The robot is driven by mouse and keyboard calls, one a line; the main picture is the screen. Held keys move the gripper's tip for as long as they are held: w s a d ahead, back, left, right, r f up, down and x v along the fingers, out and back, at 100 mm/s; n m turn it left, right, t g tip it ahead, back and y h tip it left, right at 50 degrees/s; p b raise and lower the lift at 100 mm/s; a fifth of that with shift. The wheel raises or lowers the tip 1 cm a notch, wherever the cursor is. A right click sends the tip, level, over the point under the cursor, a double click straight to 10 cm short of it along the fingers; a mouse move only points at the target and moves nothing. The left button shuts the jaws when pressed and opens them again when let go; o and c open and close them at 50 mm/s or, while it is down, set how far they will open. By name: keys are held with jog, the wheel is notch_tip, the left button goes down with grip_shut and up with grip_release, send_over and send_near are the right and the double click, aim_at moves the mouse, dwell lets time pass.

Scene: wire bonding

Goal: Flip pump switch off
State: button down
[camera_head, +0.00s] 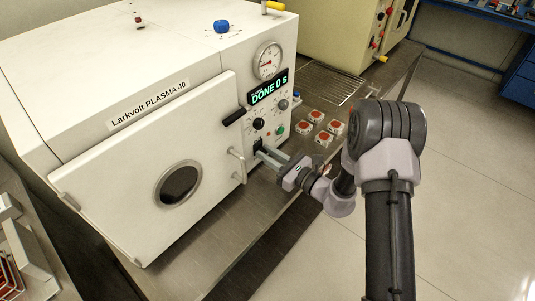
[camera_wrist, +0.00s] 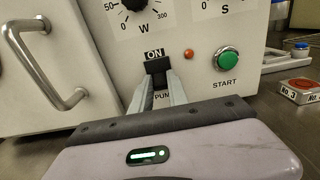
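The pump switch (camera_wrist: 157,66) is a black rocker on the white front of the plasma machine, with an ON label (camera_wrist: 153,54) above it and a partly covered PUMP label below. In the head view the switch (camera_head: 259,142) sits low on the control panel, right of the chamber door. My gripper (camera_wrist: 158,83) is right in front of it, fingers pointing at the panel with a gap between them. The fingertips are at the switch's lower part; I cannot tell whether they touch it. The gripper (camera_head: 262,152) also shows in the head view, holding nothing visible. The rocker's exact tilt is unclear.
The green START button (camera_wrist: 226,60) and a small orange lamp (camera_wrist: 188,54) are right of the switch. A dial (camera_wrist: 133,4) is above. The door handle (camera_wrist: 45,65) juts out on the left. The display (camera_head: 267,93) reads DONE 0 s. Several red-topped blocks (camera_head: 323,140) lie to the right.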

jog(key=shift+f+b, duration=0.4)
jog(key=shift+b, duration=0.3)
jog(key=shift+f+t+y+b, duration=0.15)
jog(key=shift+t+y+b, duration=0.15)
jog(key=shift+b, duration=0.9)
jog(key=shift+r, duration=0.3)
jog(key=c, duration=1.3)
grip_release()
